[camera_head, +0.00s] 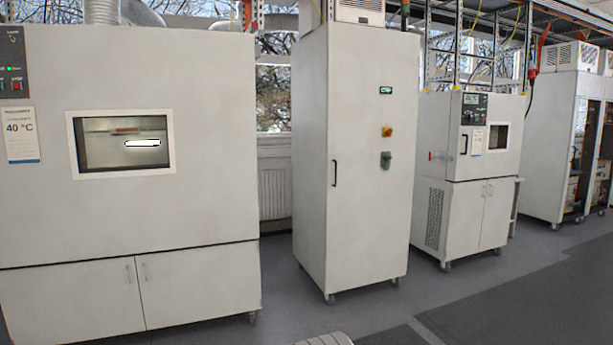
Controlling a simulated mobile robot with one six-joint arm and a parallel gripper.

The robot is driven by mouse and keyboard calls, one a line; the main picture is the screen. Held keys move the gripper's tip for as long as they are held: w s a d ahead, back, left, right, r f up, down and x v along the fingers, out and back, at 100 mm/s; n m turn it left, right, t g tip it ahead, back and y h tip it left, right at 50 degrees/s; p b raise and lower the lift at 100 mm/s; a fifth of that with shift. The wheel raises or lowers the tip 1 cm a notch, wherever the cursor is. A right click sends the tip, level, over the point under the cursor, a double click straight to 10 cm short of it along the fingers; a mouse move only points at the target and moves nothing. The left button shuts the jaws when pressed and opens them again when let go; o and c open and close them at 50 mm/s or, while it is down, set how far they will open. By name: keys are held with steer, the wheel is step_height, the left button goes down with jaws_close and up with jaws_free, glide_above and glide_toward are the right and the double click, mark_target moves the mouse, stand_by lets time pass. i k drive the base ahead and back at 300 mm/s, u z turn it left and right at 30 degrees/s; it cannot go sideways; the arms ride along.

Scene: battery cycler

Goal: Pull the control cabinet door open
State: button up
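A tall white control cabinet (308,120) stands on casters in the middle of the view. Its wide front door (365,225) looks shut and flush with the frame. A slim dark vertical handle (334,173) sits near the door's left edge at about mid height. The front also carries a small display (385,90), a red and yellow switch (387,132) and a dark grey fitting (385,160). My gripper is not in view.
A large white chamber (130,210) with a window stands at the left. A smaller test chamber (468,180) stands to the right, and an open-fronted rack cabinet (560,150) stands farther right. A radiator (274,193) is behind the gap.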

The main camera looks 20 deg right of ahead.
mark_target(369, 206)
steer(key=z, duration=0.3)
steer(key=i, duration=0.6)
steer(key=z, duration=0.8)
steer(key=i, duration=3.7)
steer(key=u, duration=0.65)
steer(key=i, duration=0.5)
steer(key=u, duration=0.25)
steer(key=k, duration=0.85)
steer(key=u, duration=0.2)
steer(key=i, duration=0.85)
steer(key=z, duration=0.05)
